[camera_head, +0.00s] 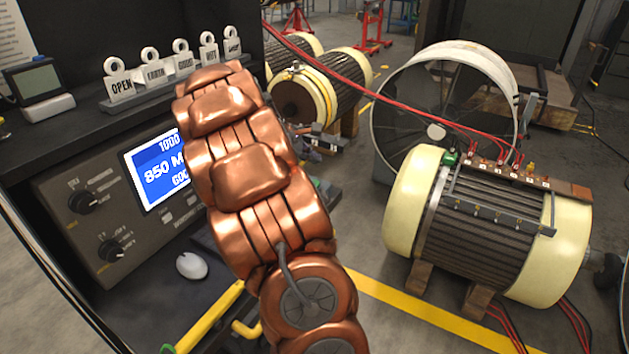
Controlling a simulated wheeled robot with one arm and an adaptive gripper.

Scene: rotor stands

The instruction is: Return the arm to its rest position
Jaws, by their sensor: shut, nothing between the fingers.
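My copper-coloured arm (250,170) rises from the bottom middle of the head view and leans up to the left, in front of the control desk. My gripper (326,138) shows only as a small dark grey part just right of the arm, in front of the wooden support of a rotor. It looks shut and empty. The arm hides part of it, and its details are too small to make out. It is apart from the cream-ended motor on the right.
The control desk (60,200) with a blue screen (158,168) and a white mouse (192,266) is close on the left. A motor (480,235) stands on wooden blocks at right, with red cables (400,105) above. Yellow rails (208,318) stand low near the arm. Some floor between is clear.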

